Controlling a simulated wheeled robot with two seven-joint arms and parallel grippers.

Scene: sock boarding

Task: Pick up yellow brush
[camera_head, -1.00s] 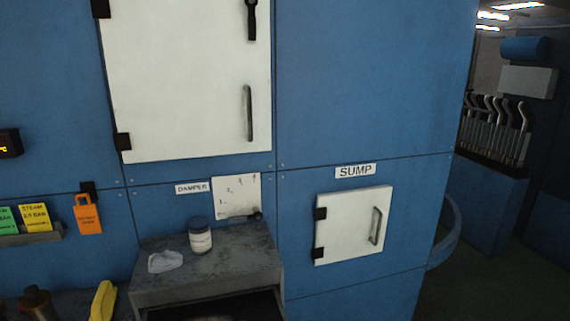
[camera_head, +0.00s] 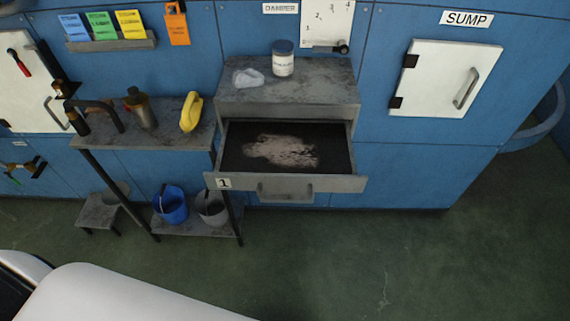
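A yellow brush (camera_head: 191,112) lies at the right end of a dark metal side shelf (camera_head: 168,133), against the blue wall. It is close to the left side of a grey drawer cabinet. Neither of my grippers shows in the head view. Nothing is seen touching the brush.
An open drawer (camera_head: 338,184) holding pale powder juts out right of the brush. A jar (camera_head: 283,62) and a crumpled white cloth (camera_head: 248,78) lie on the cabinet top. A brown bottle (camera_head: 143,110) stands left of the brush. Buckets (camera_head: 171,205) sit below. The green floor (camera_head: 350,260) is clear.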

